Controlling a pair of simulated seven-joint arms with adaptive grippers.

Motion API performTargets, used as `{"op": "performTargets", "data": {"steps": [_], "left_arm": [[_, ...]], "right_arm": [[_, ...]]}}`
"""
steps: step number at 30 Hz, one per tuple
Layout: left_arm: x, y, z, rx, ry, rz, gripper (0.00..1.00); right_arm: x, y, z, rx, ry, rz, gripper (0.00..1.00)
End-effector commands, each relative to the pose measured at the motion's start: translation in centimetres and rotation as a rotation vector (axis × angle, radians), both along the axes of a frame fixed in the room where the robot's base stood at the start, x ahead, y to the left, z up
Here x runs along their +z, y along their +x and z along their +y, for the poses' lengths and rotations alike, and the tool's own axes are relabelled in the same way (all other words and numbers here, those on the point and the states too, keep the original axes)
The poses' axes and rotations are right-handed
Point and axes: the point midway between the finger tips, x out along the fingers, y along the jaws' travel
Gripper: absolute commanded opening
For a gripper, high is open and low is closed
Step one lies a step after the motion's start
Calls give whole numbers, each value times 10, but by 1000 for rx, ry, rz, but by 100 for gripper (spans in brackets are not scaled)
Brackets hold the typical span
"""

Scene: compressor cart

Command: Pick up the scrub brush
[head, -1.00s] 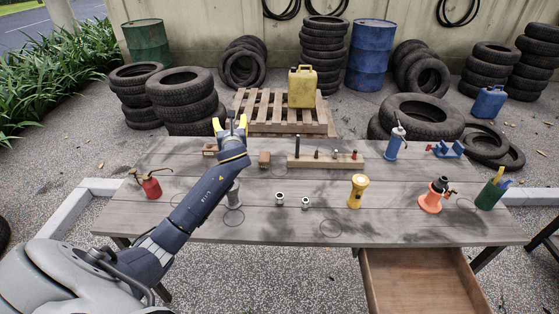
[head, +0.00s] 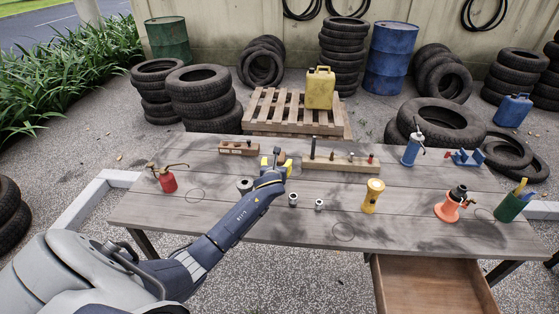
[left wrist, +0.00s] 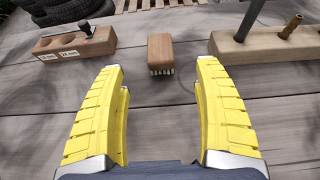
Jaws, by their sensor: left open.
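My right gripper is in neither view.
A short wooden block (left wrist: 72,42) is left of the brush; a long block with upright pieces (head: 345,164) is right. Nearer are a grey cylinder (head: 245,186) and two metal fittings (head: 293,200). A yellow flashlight (head: 373,196) stands rightward. A drawer (head: 430,285) is open in front.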

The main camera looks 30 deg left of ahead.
Motion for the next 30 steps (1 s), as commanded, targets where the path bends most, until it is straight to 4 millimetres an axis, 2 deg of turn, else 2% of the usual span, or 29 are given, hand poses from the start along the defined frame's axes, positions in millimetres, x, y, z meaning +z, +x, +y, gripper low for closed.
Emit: {"op": "performTargets", "data": {"steps": [6, 12, 25, 30], "left_arm": [[-12, 27, 13, 1, -1, 1, 69], [-20, 45, 22, 1, -1, -2, 69], [-27, 58, 28, 1, -2, -1, 69], [-34, 71, 35, 2, -1, -1, 69]], "right_arm": [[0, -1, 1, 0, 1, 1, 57], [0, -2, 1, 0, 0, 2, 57], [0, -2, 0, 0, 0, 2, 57], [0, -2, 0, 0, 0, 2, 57]]}}
